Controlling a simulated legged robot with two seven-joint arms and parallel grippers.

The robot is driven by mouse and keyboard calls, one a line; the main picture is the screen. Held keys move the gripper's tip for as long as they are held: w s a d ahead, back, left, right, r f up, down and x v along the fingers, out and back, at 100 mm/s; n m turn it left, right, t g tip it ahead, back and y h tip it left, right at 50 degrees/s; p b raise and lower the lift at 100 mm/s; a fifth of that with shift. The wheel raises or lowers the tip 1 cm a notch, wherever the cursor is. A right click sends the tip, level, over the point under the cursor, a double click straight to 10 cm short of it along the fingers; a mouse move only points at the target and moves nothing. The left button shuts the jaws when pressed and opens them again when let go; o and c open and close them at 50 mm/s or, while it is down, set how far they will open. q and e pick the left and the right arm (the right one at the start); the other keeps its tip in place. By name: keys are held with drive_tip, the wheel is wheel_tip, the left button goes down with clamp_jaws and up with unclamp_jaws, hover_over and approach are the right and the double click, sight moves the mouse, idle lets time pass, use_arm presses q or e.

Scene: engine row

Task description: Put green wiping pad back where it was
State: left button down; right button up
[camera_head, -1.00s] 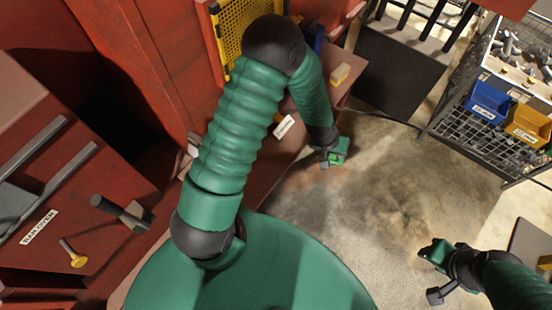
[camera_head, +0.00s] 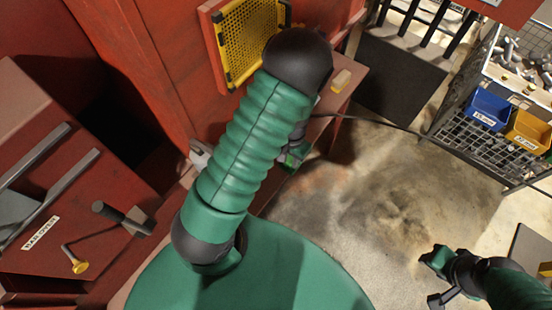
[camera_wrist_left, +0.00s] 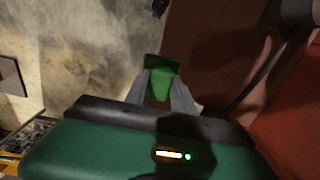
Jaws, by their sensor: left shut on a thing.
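The green wiping pad (camera_wrist_left: 162,77) shows in the left wrist view between the grey fingers of my left gripper (camera_wrist_left: 160,92), which is shut on it. In the head view my left gripper (camera_head: 291,156) is mostly hidden behind my own forearm, beside the edge of a red ledge. Only a small bit of green shows there, and I cannot tell pad from gripper. My right gripper (camera_head: 436,277) is low at the right, over bare floor and away from the ledge.
A yellow mesh panel (camera_head: 252,45) is fixed to the red wall. A small yellow block (camera_head: 341,80) lies on the red ledge (camera_head: 330,103). A hammer (camera_head: 122,216) lies at the left. A wire cart at the right holds blue (camera_head: 487,108) and orange (camera_head: 529,130) bins. The concrete floor between is clear.

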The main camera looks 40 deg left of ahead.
use_arm(q)
drive_tip(key=a, duration=0.1)
drive_tip(key=s+a, duration=0.1)
drive_tip(key=a, duration=0.1)
drive_tip(key=s+a, duration=0.1)
drive_tip(key=a, duration=0.1)
drive_tip(key=shift+f, duration=0.4)
drive_tip(key=shift+s+d+f, duration=0.1)
drive_tip(key=shift+f, duration=0.55)
drive_tip(key=shift+s+d+f, duration=0.1)
drive_tip(key=shift+f, duration=0.5)
drive_tip(key=shift+w+d+f, duration=0.1)
drive_tip(key=shift+f, duration=0.25)
drive_tip(key=c, duration=1.3)
unclamp_jaws()
drive_tip(key=shift+o, duration=1.2)
drive_tip(key=shift+w+a, duration=0.1)
drive_tip(key=shift+a, duration=0.1)
wheel_tip(320, 180, up, 12)
drive_tip(key=p, duration=0.1)
drive_tip(key=s+d+r+m+t, duration=0.1)
drive_tip(key=s+d+r+t, duration=0.1)
drive_tip(key=d+r, duration=0.7)
drive_tip(key=d, duration=0.3)
drive_tip(key=shift+s+d+r+t, duration=0.2)
drive_tip(key=shift+s+t, duration=0.05)
drive_tip(key=shift+t, duration=0.05)
